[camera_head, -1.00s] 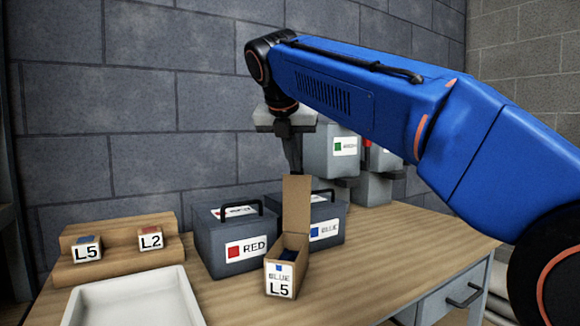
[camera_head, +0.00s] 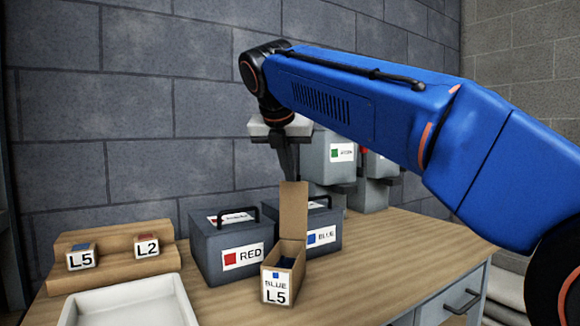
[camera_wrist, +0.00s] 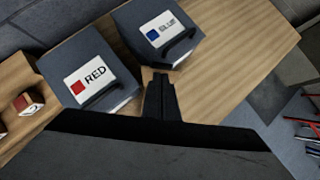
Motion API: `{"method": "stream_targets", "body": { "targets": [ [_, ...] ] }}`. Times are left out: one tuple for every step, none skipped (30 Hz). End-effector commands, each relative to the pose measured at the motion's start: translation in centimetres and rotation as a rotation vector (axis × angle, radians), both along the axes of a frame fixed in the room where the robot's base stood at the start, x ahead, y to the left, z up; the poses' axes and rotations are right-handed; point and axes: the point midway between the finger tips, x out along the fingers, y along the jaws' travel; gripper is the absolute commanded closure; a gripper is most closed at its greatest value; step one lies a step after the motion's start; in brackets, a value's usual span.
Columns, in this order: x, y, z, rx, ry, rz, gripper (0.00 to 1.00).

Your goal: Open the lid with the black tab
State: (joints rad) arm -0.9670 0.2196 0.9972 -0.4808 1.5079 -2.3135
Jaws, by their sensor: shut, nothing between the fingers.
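A small cardboard box (camera_head: 275,285) labelled BLUE L5 stands on the table. Its cardboard lid (camera_head: 293,210) stands upright at the back, so the box is open, with something blue inside. I cannot make out a black tab on the lid. My gripper (camera_head: 289,170) is shut and empty, pointing down just above or behind the lid's top edge; I cannot tell whether it touches.
Grey cases labelled RED (camera_head: 225,270) and BLUE (camera_head: 328,222), with black handles, stand behind the small box. A white tray (camera_head: 130,300) is front left. A wooden step (camera_head: 115,265) holds L5 and L2 blocks. Grey bins (camera_head: 325,165) stand at the back. The right tabletop is clear.

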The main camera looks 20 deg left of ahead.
Motion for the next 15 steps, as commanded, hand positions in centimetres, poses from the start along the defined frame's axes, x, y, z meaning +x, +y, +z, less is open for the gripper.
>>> {"method": "stream_targets", "body": {
  "targets": [
    [-0.1, 0.0, 0.0, 0.0, 0.0, 0.0, 1.0],
    [-0.1, 0.0, 0.0, 0.0, 0.0, 0.0, 1.0],
    [-0.2, -0.1, 0.1, 0.0, 0.0, 0.0, 1.0],
    [-0.3, -0.1, 0.1, 0.001, 0.0, -0.001, 1.0],
    [-0.5, -0.2, 0.1, 0.001, -0.001, -0.001, 1.0],
    [-0.7, -0.3, 0.2, 0.001, -0.001, -0.002, 1.0],
    [-0.9, -0.4, 0.2, 0.001, -0.001, -0.002, 1.0],
    [-1.1, -0.4, 0.2, 0.001, -0.001, -0.003, 1.0],
    [-1.4, -0.5, 0.2, 0.0, 0.0, -0.004, 1.0],
    [-1.5, -0.6, 0.2, 0.0, 0.0, -0.005, 1.0],
    [-1.7, -0.7, 0.2, 0.001, 0.0, -0.006, 1.0],
    [-1.9, -0.8, 0.2, 0.0, 0.0, -0.007, 1.0],
    [-2.1, -0.8, 0.3, 0.0, 0.0, -0.009, 1.0],
    [-2.3, -0.9, 0.3, 0.0, 0.0, -0.009, 1.0],
    [-2.3, -0.9, 0.6, 0.001, -0.001, -0.01, 1.0]
  ]
}}
